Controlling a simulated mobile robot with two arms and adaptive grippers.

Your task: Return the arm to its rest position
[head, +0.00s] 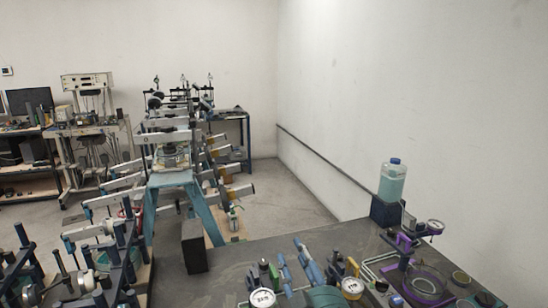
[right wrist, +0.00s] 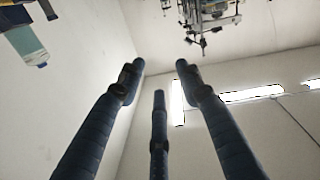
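My right gripper (head: 306,254) is low in the head view, in front of the dark tabletop, with its blue fingers pointing up. In the right wrist view the three dark blue fingers of my right gripper (right wrist: 160,70) stand apart, with only bare wall between their tips. It is open and empty. Much of my right arm is not seen. I cannot make out my left gripper in either view.
A dark table (head: 250,250) fills the lower right, bearing gauges and a purple-framed device (head: 405,243). A bottle (head: 392,181) stands on a dark block (head: 385,211) by the wall. Lever frames (head: 105,255) crowd the left. Grey floor (head: 285,188) is clear behind the table.

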